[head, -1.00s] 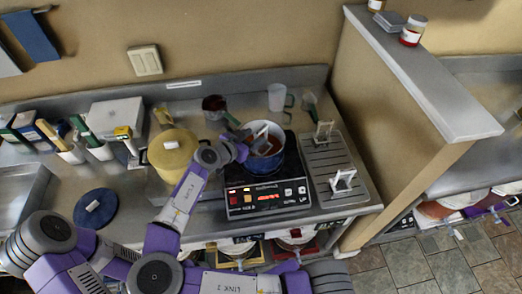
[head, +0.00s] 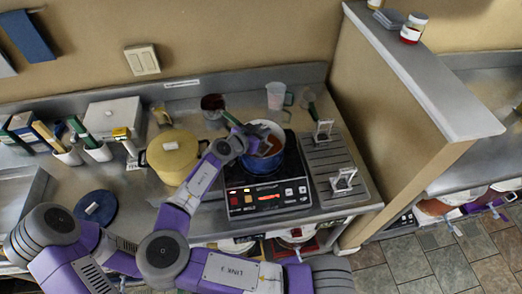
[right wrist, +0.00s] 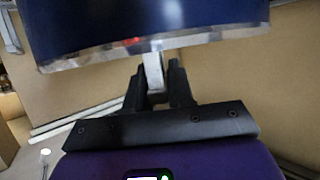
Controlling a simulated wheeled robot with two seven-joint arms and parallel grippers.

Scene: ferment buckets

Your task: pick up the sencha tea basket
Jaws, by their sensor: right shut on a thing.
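My right gripper (head: 250,132) reaches over the left rim of the blue pot (head: 275,159) on the cooker. In the right wrist view its dark jaws (right wrist: 158,88) are shut on a narrow light-grey bar (right wrist: 153,70). A dark blue body with a shiny metal rim (right wrist: 150,28) fills the view just beyond the bar. Something reddish-brown shows inside the pot, partly hidden by my gripper. Two pale basket-like handles, one at the back (head: 323,130) and one at the front (head: 343,180), stand on the ridged tray. No readable label shows which is the sencha basket. My left gripper is out of view.
The black cooker (head: 265,200) has lit controls at its front. A dark red pot (head: 213,106) and a clear jug (head: 276,96) stand behind. A partition wall (head: 385,125) rises right of the ridged tray (head: 340,152).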

